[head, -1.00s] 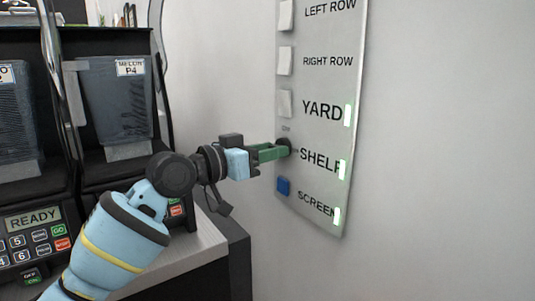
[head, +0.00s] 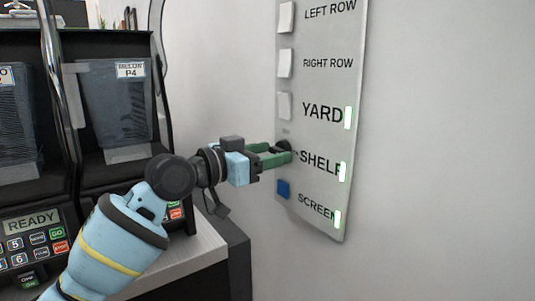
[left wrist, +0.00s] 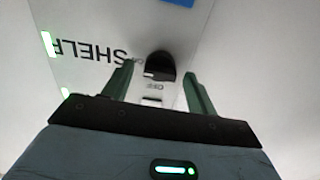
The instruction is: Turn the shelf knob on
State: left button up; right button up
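The shelf knob (head: 284,146) is a dark round knob on the grey wall panel, left of the word SHELF. In the left wrist view the knob (left wrist: 160,65) is black with a small pale mark on its lower left; a small label by it is hard to read. My left gripper (head: 279,156) is at the knob, its green fingers spread apart. In the left wrist view the gripper's fingers (left wrist: 158,80) stand on both sides of the knob with gaps, gripping nothing. A light beside SHELF (head: 342,172) glows. My right gripper is not in view.
White switches, including the YARD switch (head: 285,106), line the panel above the knob. A blue button (head: 283,188) sits close below it. Black machines (head: 115,100) stand at left on a counter (head: 196,250). The wall right of the panel is bare.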

pick_arm(q)
jog(key=v, duration=0.7)
jog(key=shift+s+a+b, duration=0.25)
jog(key=shift+a+b, duration=0.05)
jog(key=shift+b, duration=0.1)
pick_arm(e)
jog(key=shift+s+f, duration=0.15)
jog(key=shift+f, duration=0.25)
pick_arm(q)
jog(key=shift+f, duration=0.1)
